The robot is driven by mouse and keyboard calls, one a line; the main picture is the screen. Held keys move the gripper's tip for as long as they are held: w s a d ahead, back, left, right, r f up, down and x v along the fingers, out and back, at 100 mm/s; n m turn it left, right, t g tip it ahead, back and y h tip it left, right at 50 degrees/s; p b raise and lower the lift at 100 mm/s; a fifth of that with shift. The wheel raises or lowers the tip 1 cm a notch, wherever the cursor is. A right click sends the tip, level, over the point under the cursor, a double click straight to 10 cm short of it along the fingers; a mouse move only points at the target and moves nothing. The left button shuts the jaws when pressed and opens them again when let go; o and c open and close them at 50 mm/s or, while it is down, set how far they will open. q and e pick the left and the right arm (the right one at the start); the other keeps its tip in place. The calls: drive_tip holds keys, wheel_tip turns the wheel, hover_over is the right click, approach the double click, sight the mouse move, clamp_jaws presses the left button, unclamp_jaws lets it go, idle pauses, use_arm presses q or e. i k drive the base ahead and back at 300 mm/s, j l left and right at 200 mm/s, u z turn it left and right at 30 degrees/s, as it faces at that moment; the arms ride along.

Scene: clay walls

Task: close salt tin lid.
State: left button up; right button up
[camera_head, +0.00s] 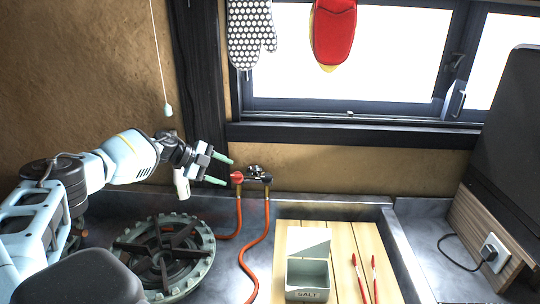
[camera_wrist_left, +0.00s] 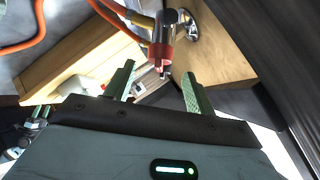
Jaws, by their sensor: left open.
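The salt tin (camera_head: 307,278), a pale grey-green box marked SALT, stands on the light wooden board at the bottom middle of the head view. Its lid (camera_head: 308,241) is raised at the back, and the tin's inside shows. My left gripper (camera_head: 226,171) is open and empty, up and to the left of the tin, near the red valve by the wall. In the left wrist view its two green fingers (camera_wrist_left: 158,84) are apart, with nothing clearly held between them. I cannot make out the tin for certain in that view. My right gripper is not in view.
A red-handled valve (camera_head: 237,178) with orange hoses (camera_head: 240,240) is close to the left fingertips; it also shows in the wrist view (camera_wrist_left: 160,52). A round burner (camera_head: 165,255) lies left of the wooden board (camera_head: 345,240). Two red-handled utensils (camera_head: 358,270) lie right of the tin.

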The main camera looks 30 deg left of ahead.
sight(315, 242)
drive_tip(key=k+l, duration=0.35)
drive_tip(key=l, duration=0.15)
drive_tip(key=k+l, duration=0.35)
drive_tip(key=l, duration=0.2)
